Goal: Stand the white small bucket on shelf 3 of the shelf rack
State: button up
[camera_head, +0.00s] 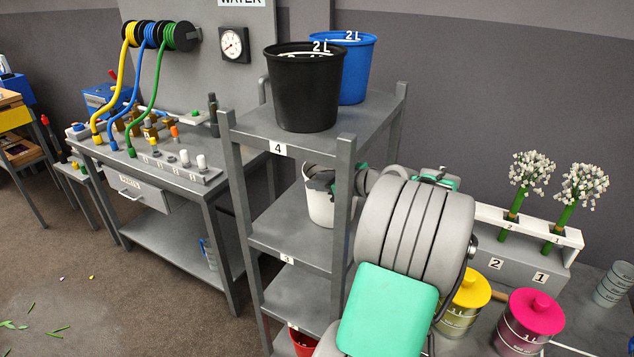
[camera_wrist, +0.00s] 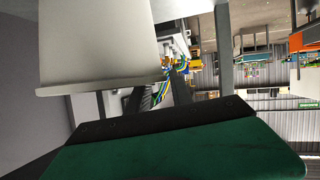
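The white small bucket (camera_head: 319,208) is on shelf 3 (camera_head: 285,232) of the grey shelf rack, behind the front right post. It looks upright, with its base at the board, but I cannot tell whether it bears its full weight there. In the wrist view its pale wall (camera_wrist: 98,45) fills the upper left, with the rim low in the picture. My gripper (camera_wrist: 157,92) is at the bucket's rim, with its dark fingers apart and background showing between them. The left finger is partly hidden by the bucket. In the head view my arm hides the rack's right side.
A black bucket (camera_head: 305,90) and a blue bucket (camera_head: 355,70) stand on shelf 4 (camera_head: 365,130) above. A red bucket (camera_head: 302,342) is low in the rack. Left is a workbench (camera_head: 150,165) with hoses. Right are a yellow pot (camera_head: 462,305), a pink-lidded pot (camera_head: 530,325) and white flowers (camera_head: 530,172).

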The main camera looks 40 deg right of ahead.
jog(key=b+v, duration=0.1)
jog(key=v, duration=1.1)
jog(key=shift+b, duration=0.4)
